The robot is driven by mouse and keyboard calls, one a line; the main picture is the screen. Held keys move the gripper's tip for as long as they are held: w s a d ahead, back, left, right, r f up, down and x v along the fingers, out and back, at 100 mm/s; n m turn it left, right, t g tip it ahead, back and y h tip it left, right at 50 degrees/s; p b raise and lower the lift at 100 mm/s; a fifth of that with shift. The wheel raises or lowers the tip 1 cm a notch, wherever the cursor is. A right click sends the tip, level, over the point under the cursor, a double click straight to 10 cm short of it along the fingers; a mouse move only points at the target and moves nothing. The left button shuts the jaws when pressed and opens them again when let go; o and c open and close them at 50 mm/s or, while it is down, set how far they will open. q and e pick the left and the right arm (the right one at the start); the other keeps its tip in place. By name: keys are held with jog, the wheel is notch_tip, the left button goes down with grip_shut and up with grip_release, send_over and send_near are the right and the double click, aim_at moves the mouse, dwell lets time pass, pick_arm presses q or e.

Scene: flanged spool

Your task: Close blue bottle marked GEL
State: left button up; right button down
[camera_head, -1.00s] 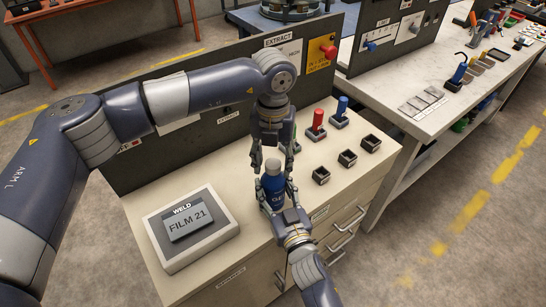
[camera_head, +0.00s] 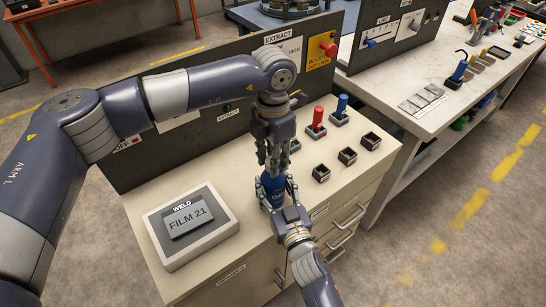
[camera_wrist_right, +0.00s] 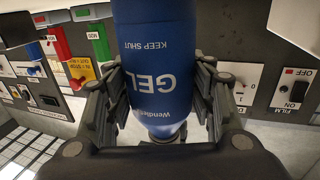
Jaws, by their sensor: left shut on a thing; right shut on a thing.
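The blue bottle (camera_head: 271,190) stands upright near the front of the beige cabinet top in the head view. Its printed GEL label fills the middle of the right wrist view (camera_wrist_right: 155,65), upside down there. My right gripper (camera_head: 277,198) is shut around the bottle's body from the front, with one finger on each side. My left gripper (camera_head: 272,160) comes down from above, its fingers drawn together at the bottle's top. The top is hidden by these fingers, so I cannot tell whether a cap sits there or how it is seated.
A dark panel (camera_head: 205,130) rises behind. The cabinet top between is clear.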

pick_arm(q)
jog(key=m, duration=0.6)
jog(key=o, duration=1.3)
jog(key=shift+c, duration=0.2)
notch_tip(320, 180, up, 12)
pick_arm(e)
jog(key=c, duration=0.6)
grip_release()
